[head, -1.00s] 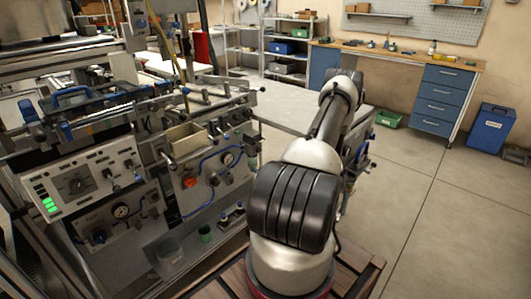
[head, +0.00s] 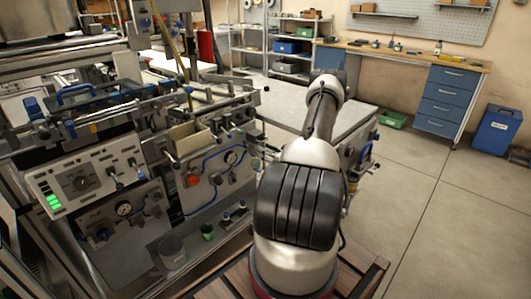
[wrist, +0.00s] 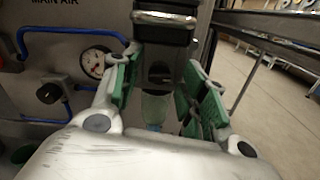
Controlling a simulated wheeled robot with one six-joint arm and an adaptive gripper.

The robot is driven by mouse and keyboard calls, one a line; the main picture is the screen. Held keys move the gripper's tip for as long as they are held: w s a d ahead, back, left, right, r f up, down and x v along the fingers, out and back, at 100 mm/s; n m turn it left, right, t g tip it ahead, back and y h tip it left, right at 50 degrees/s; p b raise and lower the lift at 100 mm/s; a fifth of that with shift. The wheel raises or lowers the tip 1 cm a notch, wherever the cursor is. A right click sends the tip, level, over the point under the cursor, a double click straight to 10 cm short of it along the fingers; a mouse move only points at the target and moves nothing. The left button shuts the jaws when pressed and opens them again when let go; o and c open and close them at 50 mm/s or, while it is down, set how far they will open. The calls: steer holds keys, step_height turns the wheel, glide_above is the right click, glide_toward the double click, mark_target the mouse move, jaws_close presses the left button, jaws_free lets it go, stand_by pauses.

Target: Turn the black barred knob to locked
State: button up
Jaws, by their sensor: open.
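Another black round knob (wrist: 49,93) is on the grey panel in the wrist view, left of my gripper. I cannot tell which is the barred knob, and no locked mark is legible. My gripper (wrist: 163,62) shows in the wrist view, its green-padded fingers apart. A black block with a clear bowl (wrist: 157,105) shows between them; contact cannot be told. In the head view my arm hides most of the gripper.
A pressure gauge (wrist: 95,62) and blue tubing (wrist: 62,33) are close to the left finger. A red knob (head: 193,181) and a beige tray (head: 190,138) are on the machine front. Floor to the right is clear, up to a blue bin (head: 497,130).

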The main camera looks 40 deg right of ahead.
jaws_close()
steer(key=shift+n, duration=0.5)
steer(key=shift+a+n, duration=0.1)
steer(key=shift+n, duration=8.3)
jaws_free()
